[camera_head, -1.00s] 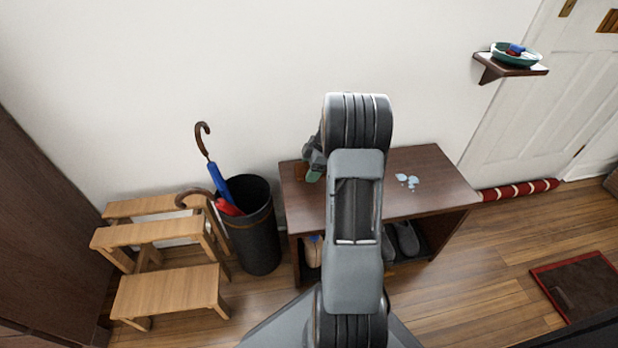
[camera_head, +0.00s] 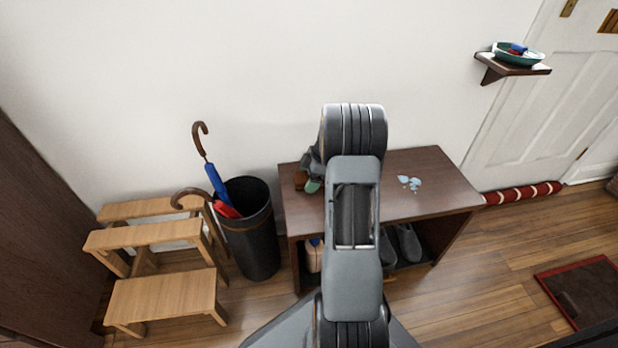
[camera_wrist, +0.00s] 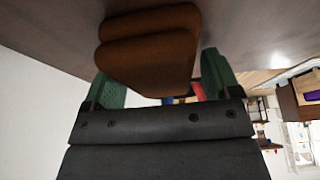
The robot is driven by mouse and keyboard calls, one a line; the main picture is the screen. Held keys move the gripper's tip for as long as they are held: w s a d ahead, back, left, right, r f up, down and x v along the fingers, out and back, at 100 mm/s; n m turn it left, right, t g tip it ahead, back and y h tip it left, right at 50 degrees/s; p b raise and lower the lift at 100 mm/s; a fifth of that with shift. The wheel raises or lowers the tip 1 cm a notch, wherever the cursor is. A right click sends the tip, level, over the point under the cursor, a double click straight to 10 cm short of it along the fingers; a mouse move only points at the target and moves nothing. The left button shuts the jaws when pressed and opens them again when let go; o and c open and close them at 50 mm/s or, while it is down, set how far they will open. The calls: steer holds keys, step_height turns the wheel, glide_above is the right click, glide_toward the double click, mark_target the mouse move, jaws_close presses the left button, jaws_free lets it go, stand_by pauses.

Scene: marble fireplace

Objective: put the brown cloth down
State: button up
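The brown cloth (camera_wrist: 150,50) is a folded, rounded piece between the green fingertips of my gripper (camera_wrist: 165,85) in the wrist view. The fingers reach its two sides, and my gripper looks shut on it. In the head view, a small brown part of the cloth (camera_head: 300,180) shows beside a green fingertip, over the left end of the dark wooden bench (camera_head: 440,180). My arm hides much of the gripper (camera_head: 311,183) there. The cloth is close to the bench top; I cannot tell whether it touches.
A pale blue wet patch (camera_head: 410,183) lies on the bench, right of my arm. Grey shoes (camera_head: 408,243) stand below. A black umbrella bin (camera_head: 252,240) and a wooden step stool (camera_head: 165,297) stand left. A wall shelf (camera_head: 515,68) holds a green dish (camera_head: 520,57).

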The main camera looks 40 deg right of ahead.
steer(key=shift+o, duration=0.8)
steer(key=shift+r, duration=0.2)
steer(key=p+v, duration=0.5)
steer(key=v, duration=0.6)
steer(key=s+a+r+m+h, duration=0.1)
steer(key=s+a+r+m, duration=0.2)
steer(key=a, duration=0.4)
steer(key=s+a+r+m+h, duration=0.15)
steer(key=a+r, duration=0.25)
steer(key=a, duration=0.4)
steer(key=s+a+m+h, duration=0.1)
steer(key=s+a+m, duration=0.7)
steer(key=s+a, duration=0.3)
steer(key=shift+s+a+t, duration=0.15)
steer(key=shift+a+t, duration=0.1)
steer(key=shift+t, duration=0.15)
